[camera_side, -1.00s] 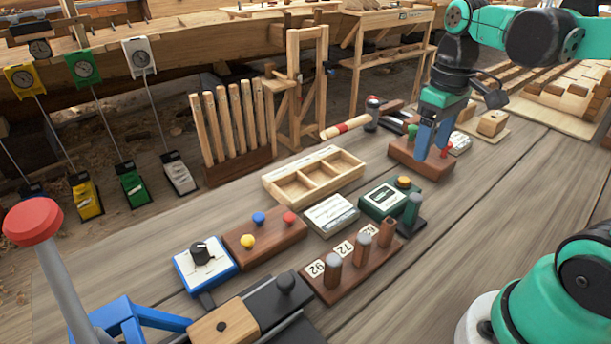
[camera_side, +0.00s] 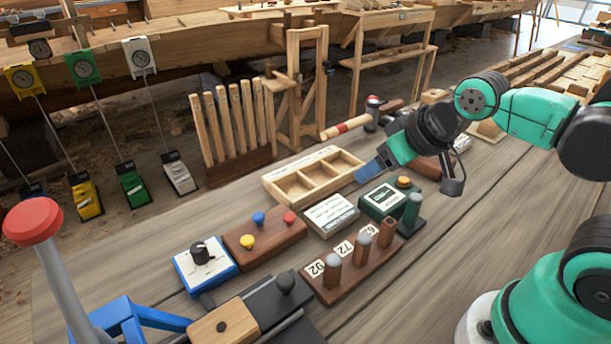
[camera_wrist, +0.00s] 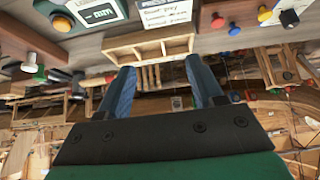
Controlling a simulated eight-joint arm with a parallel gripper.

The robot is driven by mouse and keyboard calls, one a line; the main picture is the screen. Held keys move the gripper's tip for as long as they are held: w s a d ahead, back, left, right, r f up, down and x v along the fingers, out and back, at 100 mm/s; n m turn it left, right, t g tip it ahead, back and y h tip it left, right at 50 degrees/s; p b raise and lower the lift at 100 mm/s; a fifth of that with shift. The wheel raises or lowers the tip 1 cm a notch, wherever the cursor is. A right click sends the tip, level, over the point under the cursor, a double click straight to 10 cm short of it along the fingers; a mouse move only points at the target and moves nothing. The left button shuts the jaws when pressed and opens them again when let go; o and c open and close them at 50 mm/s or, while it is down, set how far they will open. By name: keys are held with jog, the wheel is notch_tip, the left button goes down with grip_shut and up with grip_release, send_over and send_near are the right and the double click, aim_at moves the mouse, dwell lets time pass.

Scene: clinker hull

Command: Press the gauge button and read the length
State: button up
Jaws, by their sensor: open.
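The gauge (camera_side: 377,203) is a dark green box with a white display and a yellow-orange button (camera_side: 403,181) on its top. In the wrist view the gauge (camera_wrist: 88,25) sits at the upper left, its display reading "mm", with its orange button (camera_wrist: 62,22) beside it; I cannot make out a length. My gripper (camera_side: 368,171) is tilted, its blue fingers pointing left, just behind the gauge and near the wooden tray. In the wrist view my gripper (camera_wrist: 162,78) is open, with nothing between the fingers. It is apart from the button.
The compartmented wooden tray (camera_side: 290,198) is close to my fingertips. A printed white card block (camera_side: 331,214) lies left of the gauge.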

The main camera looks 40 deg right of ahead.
grip_shut()
dwell(1.5)
